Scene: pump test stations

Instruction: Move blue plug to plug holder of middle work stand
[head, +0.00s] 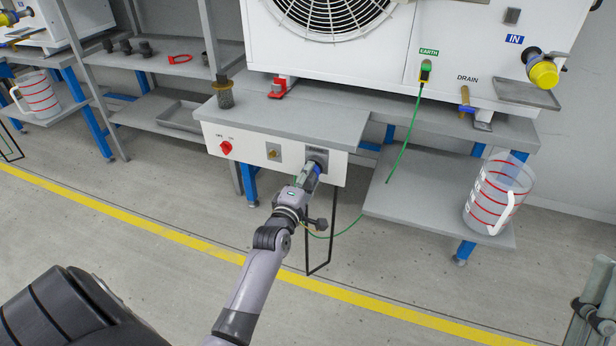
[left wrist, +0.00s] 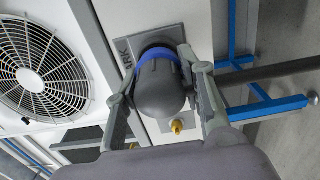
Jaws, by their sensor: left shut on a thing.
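The blue plug (head: 316,169) has a dark grey body and a blue ring. In the left wrist view the plug (left wrist: 160,88) sits between both fingers of my left gripper (head: 308,178), which is shut on its body. The plug's front end is at a round dark socket on a grey plate (head: 317,154) on the white front panel of the middle work stand (head: 290,122). The plate's label is partly hidden in the wrist view (left wrist: 140,43); the exact seating depth is hidden. My right gripper is not in view.
A red switch (head: 226,148) and brass fitting (head: 273,153) are on the same panel. A green earth cable (head: 404,140) hangs to the right. A clear jug (head: 492,205) stands on the lower shelf (head: 420,200). Floor in front is open, with a yellow line (head: 180,234).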

